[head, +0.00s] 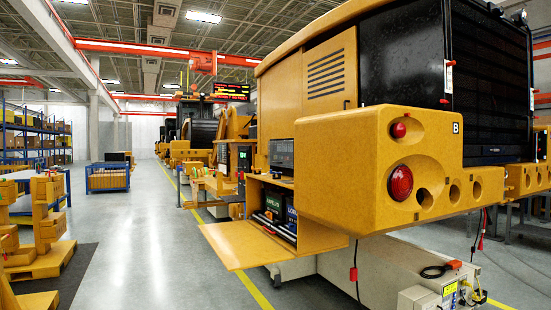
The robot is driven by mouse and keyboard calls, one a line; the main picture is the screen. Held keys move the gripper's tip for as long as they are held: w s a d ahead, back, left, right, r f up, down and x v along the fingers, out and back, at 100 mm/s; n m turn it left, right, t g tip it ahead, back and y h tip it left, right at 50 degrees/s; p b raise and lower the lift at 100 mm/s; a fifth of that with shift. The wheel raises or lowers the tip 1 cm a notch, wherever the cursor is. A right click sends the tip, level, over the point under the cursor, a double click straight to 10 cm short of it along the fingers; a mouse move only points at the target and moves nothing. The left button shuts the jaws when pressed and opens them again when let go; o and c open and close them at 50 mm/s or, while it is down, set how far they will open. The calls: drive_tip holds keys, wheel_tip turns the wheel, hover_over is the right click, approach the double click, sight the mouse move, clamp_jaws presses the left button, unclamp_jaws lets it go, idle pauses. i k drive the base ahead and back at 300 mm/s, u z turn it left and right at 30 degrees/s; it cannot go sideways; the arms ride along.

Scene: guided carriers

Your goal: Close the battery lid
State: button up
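The battery lid (240,243) is a flat yellow panel on the side of the large yellow machine (335,165). It is open, folded down and out about level, hinged at the lower edge of the battery compartment (321,232). Inside the compartment two dark batteries show, one with a green label (273,205) and one with a blue label (291,214). Nothing lies on the lid. My gripper is not in view.
The machine's rear block (330,180), with red lamps, juts out right of the compartment. A white carrier (400,272) sits below, with a control box (428,298) and hanging cables. Open grey floor (150,250) lies left of the lid; yellow parts on pallets (45,262) stand further left.

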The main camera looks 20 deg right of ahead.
sight(239, 245)
drive_tip(key=z, duration=0.15)
drive_tip(key=i, duration=0.65)
drive_tip(key=z, duration=0.6)
drive_tip(key=i, duration=2.15)
drive_tip(key=z, duration=0.2)
